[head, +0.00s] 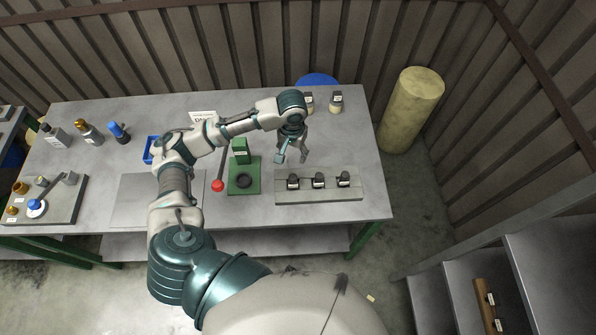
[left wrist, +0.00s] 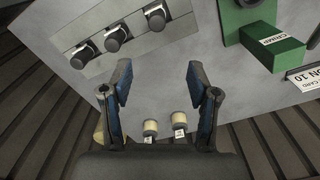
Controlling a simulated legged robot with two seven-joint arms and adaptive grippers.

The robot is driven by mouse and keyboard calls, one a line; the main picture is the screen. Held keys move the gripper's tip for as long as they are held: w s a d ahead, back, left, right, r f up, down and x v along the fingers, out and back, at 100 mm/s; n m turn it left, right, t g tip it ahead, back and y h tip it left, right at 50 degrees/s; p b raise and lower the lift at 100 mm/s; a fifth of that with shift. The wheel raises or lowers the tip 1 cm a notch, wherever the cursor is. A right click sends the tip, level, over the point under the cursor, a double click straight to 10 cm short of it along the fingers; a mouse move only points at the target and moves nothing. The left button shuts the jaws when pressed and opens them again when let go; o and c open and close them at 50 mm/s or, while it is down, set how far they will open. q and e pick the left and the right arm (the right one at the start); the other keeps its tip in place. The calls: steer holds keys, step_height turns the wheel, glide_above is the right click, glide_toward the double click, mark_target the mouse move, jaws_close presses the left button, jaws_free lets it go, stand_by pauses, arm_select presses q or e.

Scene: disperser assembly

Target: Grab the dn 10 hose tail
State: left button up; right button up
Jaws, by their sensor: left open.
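Three dark, labelled fittings stand in a row on a grey block (head: 330,197) at the table's front right: left (head: 293,182), middle (head: 318,181) and right (head: 344,180). Their labels are too small to read, so I cannot tell which is the DN 10 hose tail. In the left wrist view they show at upper left, as near (left wrist: 155,17), middle (left wrist: 115,39) and far (left wrist: 83,57) fittings. My left gripper (head: 292,158) is open and empty, above the table just behind the block. Its spread fingers also show in the left wrist view (left wrist: 158,75). My right gripper is out of view.
A green press (head: 241,155) with a red-knobbed lever (head: 218,185) stands left of the block. A DN 10 card (left wrist: 306,76) stands behind it. Two cream-based labelled items (head: 335,103) stand at the back right. A yellow cylinder (head: 410,110) stands beyond the table's right edge.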

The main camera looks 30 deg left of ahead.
mark_target(292, 176)
arm_select(q)
steer(key=f, duration=1)
steer(key=shift+d+f, duration=0.2)
steer(key=shift+d, duration=0.15)
steer(key=shift+s+a+f, duration=0.25)
steer(key=shift+a+f, duration=0.1)
steer(key=shift+f, duration=0.2)
steer(key=f, duration=0.3)
steer(key=shift+s+d+f+p, duration=0.1)
steer(key=shift+s+f+p, duration=0.25)
steer(key=shift+f, duration=0.05)
steer(key=shift+d+f, duration=0.15)
steer(key=shift+f, duration=0.15)
steer(key=shift+w+d, duration=0.1)
steer(key=shift+d, duration=0.1)
steer(key=c, duration=0.9)
steer(key=shift+a, duration=0.15)
jaws_close()
steer(key=shift+a, duration=0.15)
